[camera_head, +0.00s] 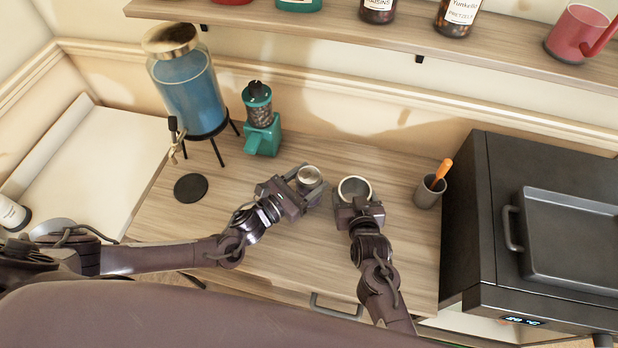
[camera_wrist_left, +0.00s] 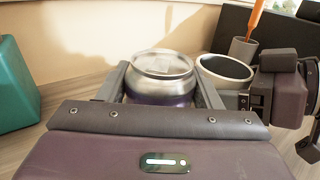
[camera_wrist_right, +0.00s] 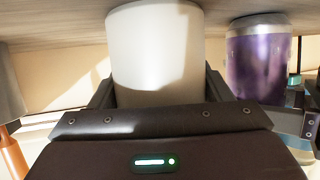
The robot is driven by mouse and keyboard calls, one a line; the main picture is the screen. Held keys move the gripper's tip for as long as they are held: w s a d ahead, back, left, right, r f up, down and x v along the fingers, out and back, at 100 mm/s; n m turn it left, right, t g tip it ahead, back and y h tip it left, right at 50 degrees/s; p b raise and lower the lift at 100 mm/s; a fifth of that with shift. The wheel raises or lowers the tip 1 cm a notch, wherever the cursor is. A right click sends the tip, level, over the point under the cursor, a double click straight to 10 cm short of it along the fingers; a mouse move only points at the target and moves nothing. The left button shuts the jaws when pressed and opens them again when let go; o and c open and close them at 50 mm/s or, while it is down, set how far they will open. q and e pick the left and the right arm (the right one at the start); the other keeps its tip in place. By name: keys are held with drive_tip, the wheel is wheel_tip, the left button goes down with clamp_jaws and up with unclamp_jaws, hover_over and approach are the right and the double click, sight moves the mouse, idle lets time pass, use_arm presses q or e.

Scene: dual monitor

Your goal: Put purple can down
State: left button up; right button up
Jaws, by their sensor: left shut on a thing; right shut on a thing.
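The purple can (camera_head: 310,176) is upright with its silver lid up, in the middle of the counter. It shows close up in the left wrist view (camera_wrist_left: 160,88). My left gripper (camera_head: 302,186) is shut around it from the left. In the right wrist view, which is upside down, the can (camera_wrist_right: 258,62) has its base close to the counter; I cannot tell if it touches. My right gripper (camera_head: 357,206) is shut on a white cup (camera_wrist_right: 156,50), which stands upright just right of the can, its open mouth (camera_head: 354,189) up.
A blue drink dispenser (camera_head: 188,88), a green grinder (camera_head: 262,132) and a black round coaster (camera_head: 190,187) are to the left. A grey holder with an orange handle (camera_head: 428,192) and a black oven (camera_head: 478,220) are to the right. A shelf (camera_head: 330,27) runs above.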

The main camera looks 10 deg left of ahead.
use_arm(q)
drive_tip(key=o, duration=1.3)
